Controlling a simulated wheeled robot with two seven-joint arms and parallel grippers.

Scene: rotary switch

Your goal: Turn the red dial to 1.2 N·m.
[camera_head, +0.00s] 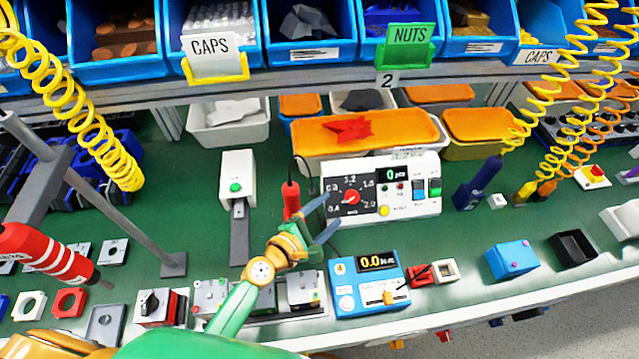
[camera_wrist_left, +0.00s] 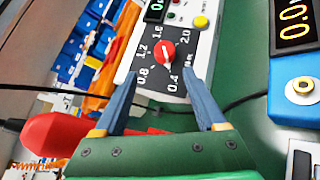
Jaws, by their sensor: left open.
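The red dial (camera_head: 351,197) is on the black scale panel at the left of a white control box (camera_head: 405,206). The scale has numbers including 0.4, 0.8, 1.2, 1.6 and 2.0; I cannot tell surely which one the dial points at. My left gripper (camera_head: 321,218) is open and empty, just in front of the dial's left side. In the left wrist view the dial (camera_wrist_left: 165,52) lies beyond the fingertips, roughly midway between the two fingers (camera_wrist_left: 162,84), and neither finger touches it. My right gripper is not in view.
A red screwdriver-like tool (camera_head: 290,197) stands left of the box, close to my left fingers. A blue meter (camera_head: 368,282) reading 0.0 is in front. An orange-lidded tray (camera_head: 400,133) is behind.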

